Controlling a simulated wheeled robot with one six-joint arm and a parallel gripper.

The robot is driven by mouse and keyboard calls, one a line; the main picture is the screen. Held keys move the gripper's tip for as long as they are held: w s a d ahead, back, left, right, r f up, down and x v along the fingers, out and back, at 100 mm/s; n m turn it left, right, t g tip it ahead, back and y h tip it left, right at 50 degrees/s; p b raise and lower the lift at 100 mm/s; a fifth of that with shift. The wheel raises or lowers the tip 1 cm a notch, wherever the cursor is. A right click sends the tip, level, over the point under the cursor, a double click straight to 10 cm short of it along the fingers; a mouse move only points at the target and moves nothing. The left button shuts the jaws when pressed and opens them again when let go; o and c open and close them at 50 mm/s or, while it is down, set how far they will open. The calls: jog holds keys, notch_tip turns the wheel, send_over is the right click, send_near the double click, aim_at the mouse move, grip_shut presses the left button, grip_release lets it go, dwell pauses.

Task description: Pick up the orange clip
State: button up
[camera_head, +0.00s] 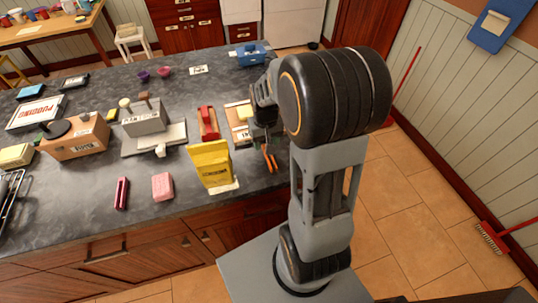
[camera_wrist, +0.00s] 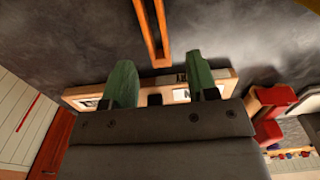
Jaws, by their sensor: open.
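The orange clip (camera_head: 270,160) lies on the dark counter near its right-hand front edge, just right of the yellow bag. In the wrist view the clip (camera_wrist: 153,35) shows as two long orange legs joined at the lower end, with its top cut off by the frame. My gripper (camera_wrist: 160,72) is open and empty, its two green fingers spread wide. The clip's joined end appears between the fingertips in that view; the height gap cannot be told. In the head view my gripper (camera_head: 262,132) is partly hidden behind my arm, close to the clip.
A yellow bag (camera_head: 211,165) stands left of the clip. A wooden-edged box (camera_head: 238,122) lies beside my gripper; its edge (camera_wrist: 85,93) passes behind the fingers. A red object (camera_head: 208,123) and a pink block (camera_head: 162,186) are farther left.

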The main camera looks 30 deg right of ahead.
jog(key=shift+f, duration=1.4)
grip_shut()
jog(key=shift+r, duration=0.1)
